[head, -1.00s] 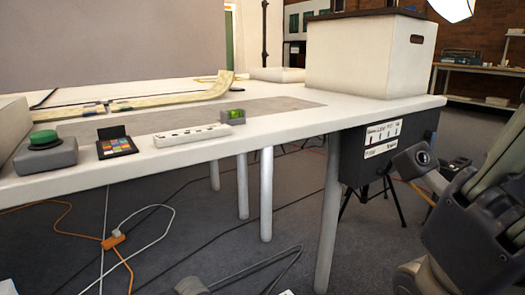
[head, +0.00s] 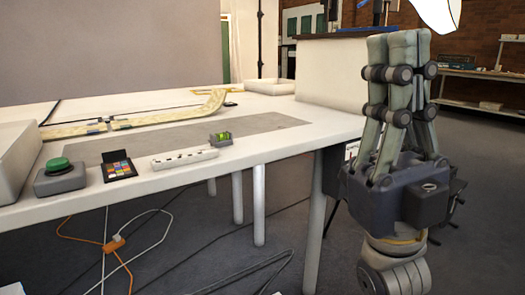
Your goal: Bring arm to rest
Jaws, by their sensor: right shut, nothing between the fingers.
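My right gripper (head: 398,45) stands upright at the right of the head view, fingers pointing up. Its fingers are closed together with nothing between them. My left gripper is not in view.
The white table (head: 262,137) bears a green push button (head: 57,165), a colour card (head: 118,167), a power strip (head: 184,159) and a small green level (head: 221,139). A white tray (head: 270,87) sits at the back. Cables lie on the floor beneath.

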